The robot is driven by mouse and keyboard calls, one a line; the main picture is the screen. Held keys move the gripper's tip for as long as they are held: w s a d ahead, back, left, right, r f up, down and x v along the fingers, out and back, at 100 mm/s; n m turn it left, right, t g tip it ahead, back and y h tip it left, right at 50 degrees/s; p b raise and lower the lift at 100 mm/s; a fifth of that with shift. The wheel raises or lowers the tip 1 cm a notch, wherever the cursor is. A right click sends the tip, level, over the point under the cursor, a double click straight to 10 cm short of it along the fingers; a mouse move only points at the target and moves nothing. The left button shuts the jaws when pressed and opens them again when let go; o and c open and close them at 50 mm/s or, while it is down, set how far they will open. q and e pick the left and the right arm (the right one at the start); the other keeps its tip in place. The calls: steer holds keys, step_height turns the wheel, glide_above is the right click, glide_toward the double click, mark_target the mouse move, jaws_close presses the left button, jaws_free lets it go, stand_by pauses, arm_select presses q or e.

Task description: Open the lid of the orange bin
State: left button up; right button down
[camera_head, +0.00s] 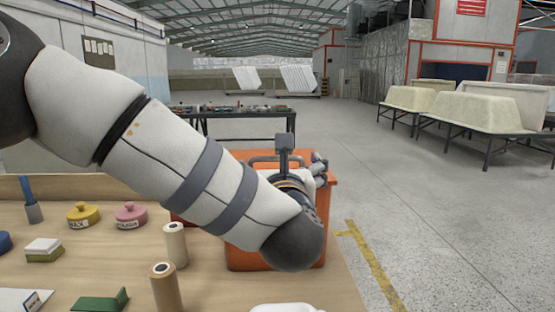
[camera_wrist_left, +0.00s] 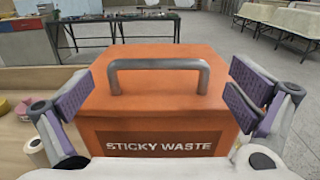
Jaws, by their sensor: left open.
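The orange bin (camera_wrist_left: 160,118) fills the middle of the left wrist view, with "STICKY WASTE" on its front. Its lid (camera_wrist_left: 160,50) lies flat and closed, with a grey bar handle (camera_wrist_left: 160,66) on top. In the head view the orange bin (camera_head: 247,259) stands at the right end of the table, mostly hidden behind my left arm. My left gripper (camera_wrist_left: 168,98) is open and empty, its purple-padded fingers wide apart on either side of the handle, not touching it. The left gripper (camera_head: 318,168) shows only partly in the head view. My right gripper is not in view.
Another table (camera_head: 240,112) is behind. Pale tub shells (camera_head: 473,111) stand on frames at right. The floor right of the table is clear.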

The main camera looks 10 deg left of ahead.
mark_target(278, 160)
arm_select(q)
steer(key=shift+w+a, duration=0.2)
steer(key=shift+w, duration=0.7)
steer(key=shift+w+a, duration=0.15)
steer(key=shift+w, duration=0.75)
